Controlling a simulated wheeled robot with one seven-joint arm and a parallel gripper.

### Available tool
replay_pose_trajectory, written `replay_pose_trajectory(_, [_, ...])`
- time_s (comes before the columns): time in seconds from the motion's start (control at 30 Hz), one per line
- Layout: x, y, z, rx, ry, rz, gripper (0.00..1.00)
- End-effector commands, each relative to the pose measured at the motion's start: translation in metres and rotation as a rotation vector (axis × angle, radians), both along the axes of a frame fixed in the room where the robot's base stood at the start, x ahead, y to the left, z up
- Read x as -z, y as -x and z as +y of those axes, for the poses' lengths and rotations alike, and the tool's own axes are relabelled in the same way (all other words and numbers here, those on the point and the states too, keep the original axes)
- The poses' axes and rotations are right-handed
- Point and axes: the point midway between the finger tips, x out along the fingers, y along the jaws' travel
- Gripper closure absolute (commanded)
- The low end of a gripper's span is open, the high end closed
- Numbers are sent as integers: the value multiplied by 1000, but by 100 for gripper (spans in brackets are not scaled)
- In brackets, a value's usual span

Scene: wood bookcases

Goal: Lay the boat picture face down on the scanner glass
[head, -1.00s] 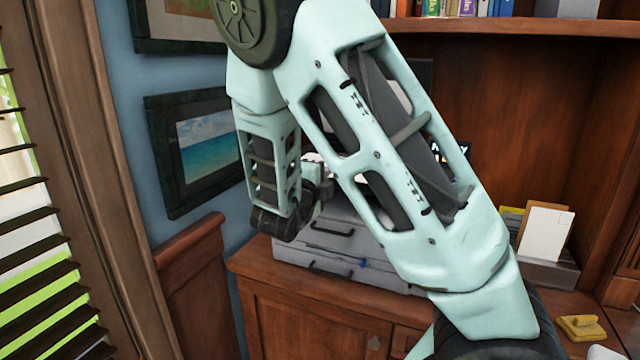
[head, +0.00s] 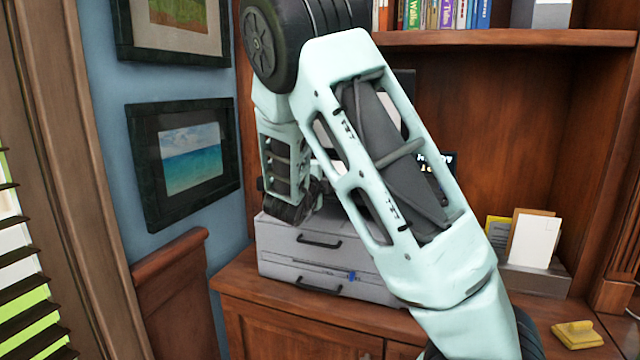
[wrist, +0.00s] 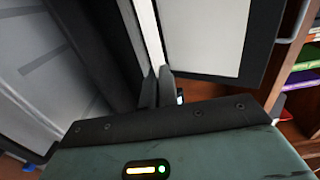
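The grey scanner (head: 300,238) stands on the wooden cabinet in the head view, partly behind my arm. Its raised lid, with a pale underside, shows past my arm and in the wrist view (wrist: 203,35). My gripper's fingertips (wrist: 158,85) are close together around the end of a thin pale sheet (wrist: 149,35), seen nearly edge-on. No boat shows, so its printed face is hidden. In the head view my arm hides the fingertips.
A framed sea picture (head: 190,157) hangs on the blue wall at left. A holder (head: 535,278) with papers and a yellow object (head: 578,334) are at right on the cabinet. Books (head: 445,14) line the shelf above. Blinds are at far left.

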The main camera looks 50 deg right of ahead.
Motion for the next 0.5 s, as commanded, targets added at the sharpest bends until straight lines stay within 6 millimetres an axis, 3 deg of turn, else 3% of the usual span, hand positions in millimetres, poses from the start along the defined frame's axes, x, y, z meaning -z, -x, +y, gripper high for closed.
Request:
replay_pose_trajectory(0.33, [3,-12,-32,3,1,0,100])
replay_pose_trajectory(0.5, [18,-12,-31,1,0,0,100])
